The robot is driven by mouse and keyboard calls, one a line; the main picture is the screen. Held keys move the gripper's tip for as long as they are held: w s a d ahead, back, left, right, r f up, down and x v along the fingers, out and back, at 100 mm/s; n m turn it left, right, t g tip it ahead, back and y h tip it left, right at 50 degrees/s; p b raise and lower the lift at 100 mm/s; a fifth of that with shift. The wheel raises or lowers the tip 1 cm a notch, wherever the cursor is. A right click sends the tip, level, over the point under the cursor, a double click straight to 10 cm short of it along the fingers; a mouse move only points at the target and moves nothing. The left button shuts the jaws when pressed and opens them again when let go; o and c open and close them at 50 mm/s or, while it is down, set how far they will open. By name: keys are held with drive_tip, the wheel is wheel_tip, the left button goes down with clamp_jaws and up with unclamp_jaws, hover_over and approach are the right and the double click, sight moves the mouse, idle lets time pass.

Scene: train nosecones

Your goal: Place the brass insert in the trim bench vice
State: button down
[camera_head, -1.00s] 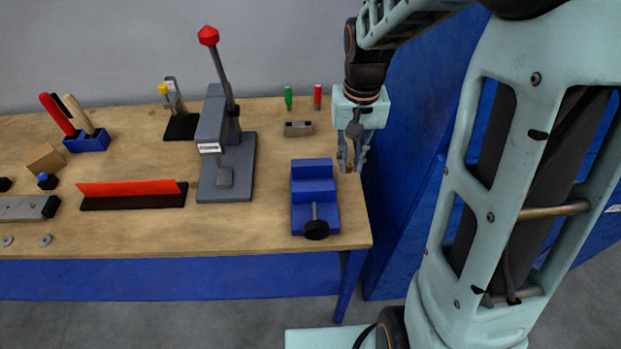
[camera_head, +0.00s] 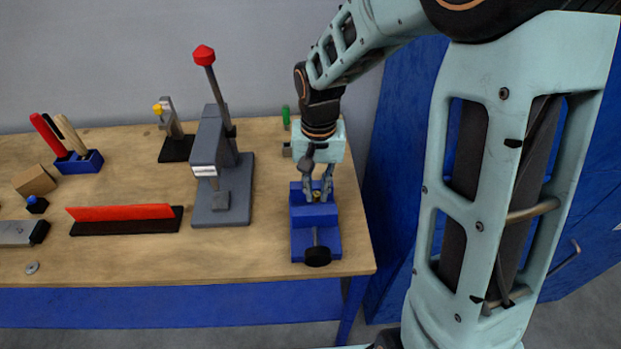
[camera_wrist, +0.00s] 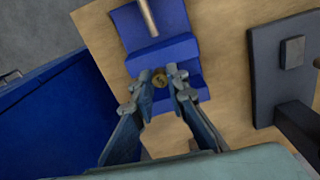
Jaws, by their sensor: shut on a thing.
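The blue trim bench vice (camera_head: 303,245) stands on the right end of the workbench, its black-knobbed screw toward the front edge. It also shows in the wrist view (camera_wrist: 165,23). My gripper (camera_head: 317,196) is over the vice and shut on the brass insert (camera_head: 317,195). In the wrist view the round brass end of the insert (camera_wrist: 160,80) sits between the two fingertips (camera_wrist: 163,88), against the blue of the vice. I cannot tell whether the insert touches the vice or hangs just above it. The fingers partly hide the vice's back part.
A grey arbor press (camera_head: 222,205) with a red-knobbed lever stands left of the vice. A red strip on a black base (camera_head: 125,220) lies further left. A green-handled tool (camera_head: 286,117) is behind. Blue panels (camera_head: 400,150) stand right of the bench.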

drive_tip(key=w+f, duration=0.1)
drive_tip(key=w+f+b, duration=0.1)
drive_tip(key=f, duration=0.1)
drive_tip(key=w+f, duration=0.1)
drive_tip(key=shift+w+a+f+b, duration=0.15)
drive_tip(key=shift+a+f+b, duration=0.15)
drive_tip(key=shift+b, duration=0.1)
drive_tip(key=shift+w+f+b, duration=0.15)
drive_tip(key=shift+f+b, duration=0.45)
drive_tip(key=shift+f, duration=0.2)
drive_tip(key=shift+w+f+b, duration=0.1)
drive_tip(key=shift+f+b, duration=0.45)
drive_tip(key=shift+f, duration=0.25)
drive_tip(key=shift+f, duration=0.2)
drive_tip(key=c, duration=1.9)
unclamp_jaws()
drive_tip(key=shift+r, duration=0.15)
wheel_tip(320, 180, up, 12)
drive_tip(key=shift+r, duration=0.1)
